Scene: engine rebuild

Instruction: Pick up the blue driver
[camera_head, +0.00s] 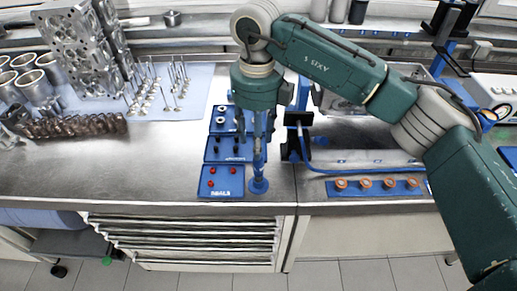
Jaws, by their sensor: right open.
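The blue driver (258,165) stands upright near the front edge of the steel bench, with a round blue foot at its bottom. My right arm reaches in from the right, and its wrist points down directly above the driver. My right gripper (258,118) is open at the driver's upper part. The wrist hides the driver's top, and I cannot tell whether the fingers touch it. My left gripper is not in view.
Blue trays (221,182) with small parts lie just left of the driver. A blue-and-black stand (298,138) rises close on the right. A blue strip with copper-coloured pieces (365,184) lies farther right. The camshaft (75,126) lies left; bare bench lies front left.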

